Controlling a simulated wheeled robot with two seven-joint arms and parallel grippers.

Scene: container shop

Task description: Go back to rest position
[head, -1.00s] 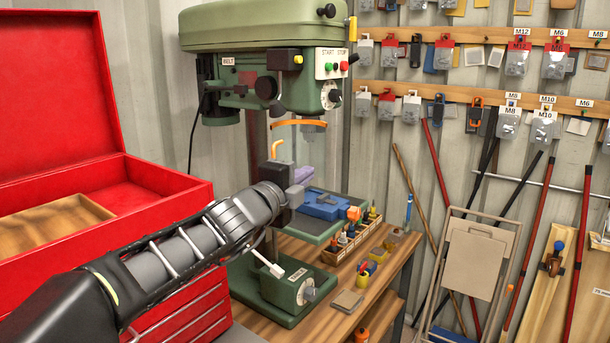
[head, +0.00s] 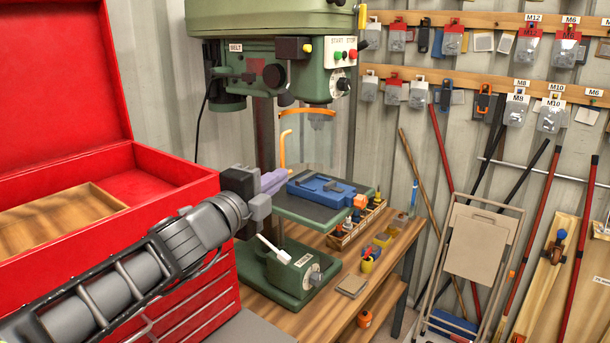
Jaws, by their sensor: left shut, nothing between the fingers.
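My left gripper (head: 274,181) is at the end of my left arm, which comes in from the lower left across the front of the red tool chest (head: 170,165). The gripper has pale purple fingers, which are together with nothing between them. They show against the drill press, left of the blue vise (head: 318,190) on its table. I cannot tell how far they are from the vise. My right gripper is not in view.
The green drill press (head: 300,60) stands on a wooden bench (head: 345,318). Below its table is a lever and knob on the base (head: 300,277). A folded beige step stool (head: 480,245) and several rods lean on the right wall. Hardware packs hang above.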

